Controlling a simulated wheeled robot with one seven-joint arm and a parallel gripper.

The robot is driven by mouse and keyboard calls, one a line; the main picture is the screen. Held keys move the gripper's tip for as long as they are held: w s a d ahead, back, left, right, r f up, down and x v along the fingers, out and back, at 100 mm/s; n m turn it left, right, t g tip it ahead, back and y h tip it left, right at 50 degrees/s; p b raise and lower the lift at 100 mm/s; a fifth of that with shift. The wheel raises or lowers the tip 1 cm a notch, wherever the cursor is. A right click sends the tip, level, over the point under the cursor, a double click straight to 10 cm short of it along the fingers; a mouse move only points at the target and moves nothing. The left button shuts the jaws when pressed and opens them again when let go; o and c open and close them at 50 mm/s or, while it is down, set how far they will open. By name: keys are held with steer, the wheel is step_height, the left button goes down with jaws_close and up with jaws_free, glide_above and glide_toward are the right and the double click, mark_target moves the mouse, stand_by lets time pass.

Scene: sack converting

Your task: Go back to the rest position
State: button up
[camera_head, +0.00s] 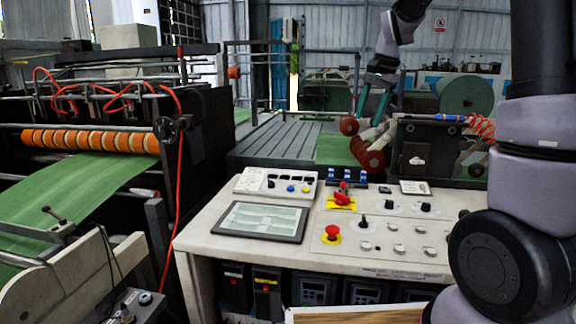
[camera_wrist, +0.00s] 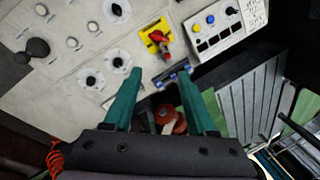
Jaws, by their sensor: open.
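My gripper (camera_head: 374,98) hangs above the far edge of the control desk in the head view, with its two green fingers pointing down. In the wrist view my gripper (camera_wrist: 160,82) shows its green fingers spread apart with nothing between them. Below it lies the control desk (camera_head: 205,236), which also shows in the wrist view (camera_wrist: 85,45). On the desk are a red rotary switch on a yellow plate (camera_head: 342,197) and a red mushroom button (camera_head: 332,233). The fingers appear apart from the desk and its controls.
A machine with orange rollers (camera_head: 90,140) and green sheet stands at left. Dark red rollers (camera_head: 369,158) are behind the desk, near my gripper. A framed panel (camera_head: 262,222) and small white panel (camera_head: 276,186) lie on the desk. A slatted platform (camera_head: 290,139) is behind.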

steer(key=s+r+n+t, duration=0.2)
steer(key=s, duration=1)
steer(key=s+d+r+n+t, duration=0.1)
steer(key=s+r+n+t, duration=0.1)
steer(key=s, duration=1.1)
steer(key=shift+s+r+n+t, duration=0.3)
steer(key=shift+r+n+t, duration=0.1)
steer(key=shift+r, duration=0.25)
